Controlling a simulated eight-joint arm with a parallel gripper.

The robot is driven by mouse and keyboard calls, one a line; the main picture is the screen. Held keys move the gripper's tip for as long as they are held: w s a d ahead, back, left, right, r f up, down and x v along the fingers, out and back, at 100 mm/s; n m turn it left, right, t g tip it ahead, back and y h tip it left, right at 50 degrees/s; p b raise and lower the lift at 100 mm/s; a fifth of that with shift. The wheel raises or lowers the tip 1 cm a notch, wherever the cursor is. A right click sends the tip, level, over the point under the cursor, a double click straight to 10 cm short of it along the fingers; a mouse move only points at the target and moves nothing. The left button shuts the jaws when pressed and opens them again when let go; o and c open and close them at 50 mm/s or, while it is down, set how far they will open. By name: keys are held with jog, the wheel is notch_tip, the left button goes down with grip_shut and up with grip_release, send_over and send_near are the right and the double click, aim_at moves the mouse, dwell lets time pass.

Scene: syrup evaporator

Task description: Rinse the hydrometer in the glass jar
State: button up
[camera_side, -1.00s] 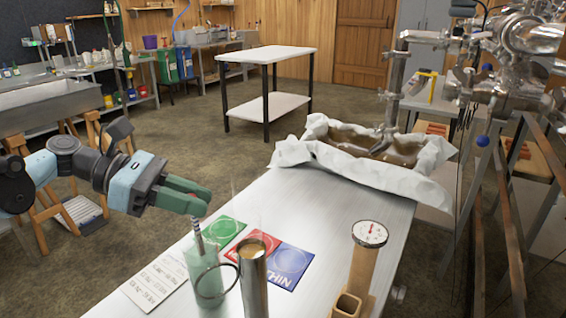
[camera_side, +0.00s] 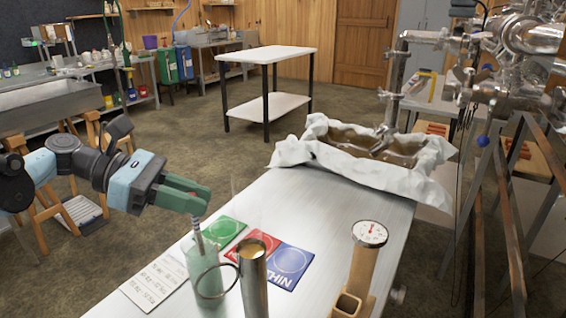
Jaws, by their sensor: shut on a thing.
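The glass jar (camera_side: 205,270) stands on the metal table, pale green and see-through, with a dark ring-shaped handle or hoop at its right side. The hydrometer (camera_side: 197,232) is a thin striped stem that stands nearly upright, with its lower part inside the jar. My gripper (camera_side: 204,203) is above the jar, its green fingers shut on the top of the hydrometer. The bottom end of the hydrometer is hard to make out through the jar.
A metal cup (camera_side: 254,285) of amber liquid stands right of the jar. Green, red and blue cards (camera_side: 287,265) and a written sheet (camera_side: 158,281) lie around them. A dial thermometer (camera_side: 370,234) sits in a wooden holder. A cloth-lined tub (camera_side: 420,188) is at the back.

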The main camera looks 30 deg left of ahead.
jog(key=shift+f, duration=0.15)
jog(key=shift+r, duration=8.25)
